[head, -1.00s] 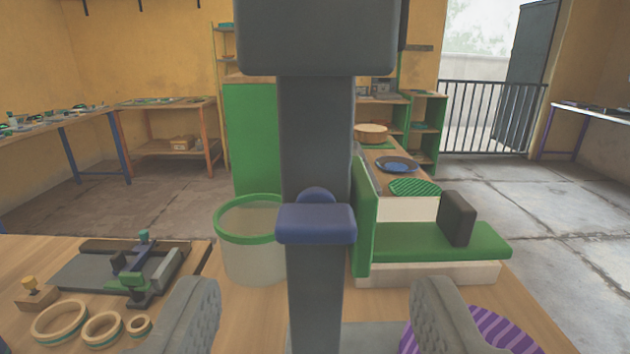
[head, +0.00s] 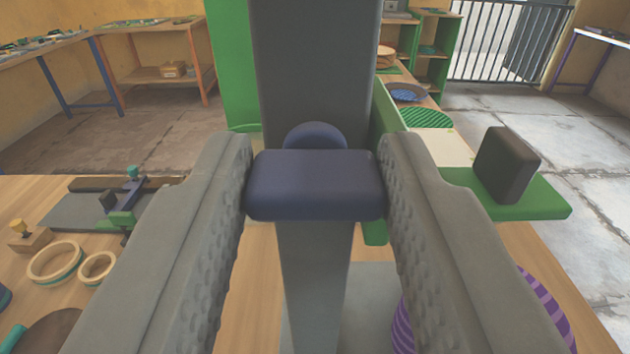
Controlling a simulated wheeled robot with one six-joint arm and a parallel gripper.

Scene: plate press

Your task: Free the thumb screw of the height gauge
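The height gauge's thick dark grey post (head: 315,70) stands upright right in front of me. The thumb screw (head: 315,186) is a dark blue, rounded bar across the post's front, with a round blue part just behind its top edge. The bar lies level. My gripper (head: 316,180) has one ridged grey finger on each side of the bar, and both fingers meet its ends with no gap that I can see. The lower post (head: 315,280) runs down below the bar to a grey base plate (head: 372,300), partly hidden.
At left on the wooden table lie a fixture (head: 85,208), wooden rings (head: 56,262) and a small yellow-knobbed block (head: 28,236). At right, a green ledge (head: 535,198) carries a dark block (head: 506,164). A purple striped disc (head: 545,305) is partly behind my right finger.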

